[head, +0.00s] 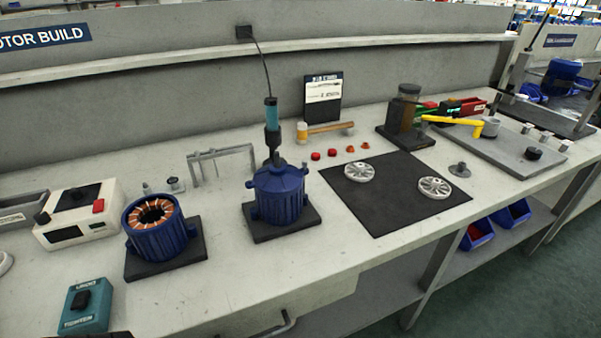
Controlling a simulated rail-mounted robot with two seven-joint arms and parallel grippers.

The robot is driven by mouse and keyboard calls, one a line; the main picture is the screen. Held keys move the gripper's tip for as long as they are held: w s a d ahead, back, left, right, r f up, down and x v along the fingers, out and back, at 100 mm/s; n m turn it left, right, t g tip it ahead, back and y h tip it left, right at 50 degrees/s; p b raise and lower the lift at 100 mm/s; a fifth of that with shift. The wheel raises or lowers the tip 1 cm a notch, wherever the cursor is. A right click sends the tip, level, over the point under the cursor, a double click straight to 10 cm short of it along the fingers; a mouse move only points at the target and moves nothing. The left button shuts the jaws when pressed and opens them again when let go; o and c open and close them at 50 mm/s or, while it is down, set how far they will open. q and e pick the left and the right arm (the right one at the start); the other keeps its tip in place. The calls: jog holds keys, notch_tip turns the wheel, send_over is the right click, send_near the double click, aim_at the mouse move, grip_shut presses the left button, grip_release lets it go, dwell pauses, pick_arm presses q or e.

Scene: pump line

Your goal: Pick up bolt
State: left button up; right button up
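I cannot make out a bolt for certain. A small grey metal piece (147,188), too small to identify, stands on the bench behind the open blue motor housing. A small dark-and-light part (175,185) is just to its right. A closed blue motor (279,196) sits on a dark base, with a teal hanging screwdriver (271,118) above it, its lower end at the motor's top. The open blue motor housing (155,227) shows copper windings and sits on another dark base. Neither of my grippers is in view.
A black mat (385,215) holds two silver discs. A white control box (80,215) and a teal switch box (87,306) are at left. A grey metal frame (222,160), a hammer (325,130) and small red parts lie further back. The front-middle bench is clear.

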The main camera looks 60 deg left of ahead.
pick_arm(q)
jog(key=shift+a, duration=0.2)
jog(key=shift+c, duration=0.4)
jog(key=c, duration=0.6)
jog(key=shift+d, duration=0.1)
